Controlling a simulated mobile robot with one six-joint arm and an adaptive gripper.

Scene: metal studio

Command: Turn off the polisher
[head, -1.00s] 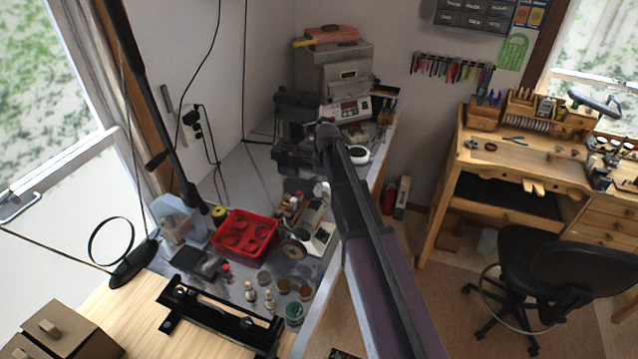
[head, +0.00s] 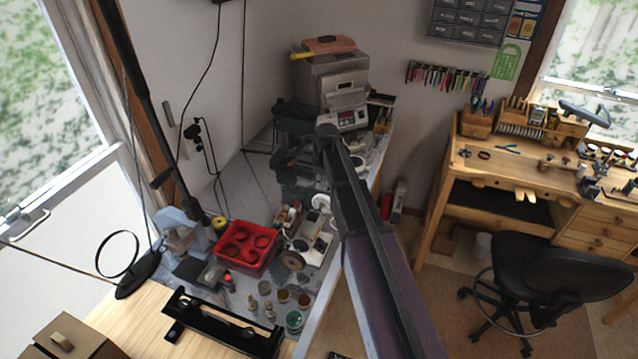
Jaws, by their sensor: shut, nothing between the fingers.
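The polisher (head: 314,243) appears to be the small pale machine on the metal-topped bench in the head view. A brown wheel (head: 292,261) is at its near end and a white wheel (head: 321,202) at its far end. It stands just left of my arm, which crosses the picture from the bottom to the middle. I cannot make out a switch, or whether the wheels turn. My gripper does not show.
A red tray (head: 222,262) sits left of the polisher, with small jars (head: 293,321) in front. A black rail-like fixture (head: 215,325) lies nearer. A grey oven-like box (head: 323,82) stands behind. A black chair (head: 560,270) and wooden workbench (head: 470,141) are at the right.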

